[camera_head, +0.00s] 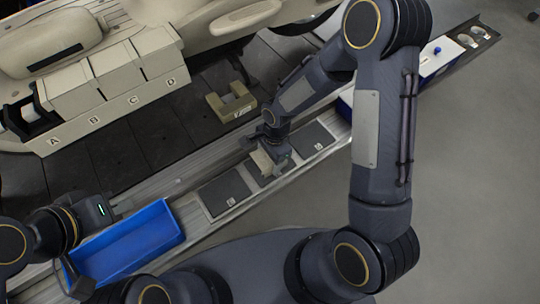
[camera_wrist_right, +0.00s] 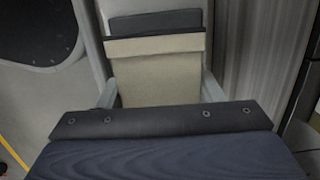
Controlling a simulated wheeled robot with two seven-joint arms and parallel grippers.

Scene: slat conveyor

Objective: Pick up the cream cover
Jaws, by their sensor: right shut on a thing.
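The cream cover (camera_head: 262,162) is a small cream block between the jaws of my right gripper (camera_head: 268,160), over the middle dark pad of the grey rail. In the right wrist view the cover (camera_wrist_right: 157,75) stands between the two pale fingers, which touch its sides. That gripper is shut on it. I cannot tell whether the cover is clear of the pad. My left gripper (camera_head: 115,206) is at the lower left, above the blue tray's back edge and far from the cover. Its jaws are too small and dark to read.
A blue tray (camera_head: 125,240) lies at the lower left. Dark pads (camera_head: 225,191) line the rail. A beige U-shaped part (camera_head: 231,102) lies on the slat conveyor (camera_head: 150,135). Cream bins (camera_head: 118,80) marked A to D stand at the upper left. Grey floor is clear at right.

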